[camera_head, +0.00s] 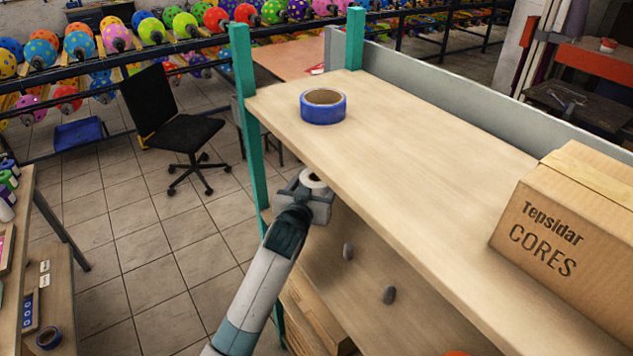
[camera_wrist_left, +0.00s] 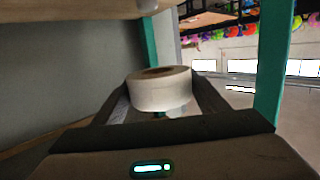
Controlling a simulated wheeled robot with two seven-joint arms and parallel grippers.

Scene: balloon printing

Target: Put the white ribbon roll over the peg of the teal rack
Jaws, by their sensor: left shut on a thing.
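The white ribbon roll (camera_head: 313,180) is held in my left gripper (camera_head: 308,193), at the front edge of the teal rack near its front left post. In the left wrist view the roll (camera_wrist_left: 160,92) sits upright between the two fingers, its brown core opening facing up. The teal rack has teal posts (camera_head: 245,110) and a wooden top shelf (camera_head: 420,150). The roll is apart from both pegs. My right gripper is out of view.
A blue tape roll (camera_head: 323,108) lies on the top shelf. A cardboard box (camera_head: 570,230) stands at its right end. The shelf's underside (camera_wrist_left: 70,12) is close above in the wrist view. A black chair (camera_head: 180,125) stands left on open tiled floor.

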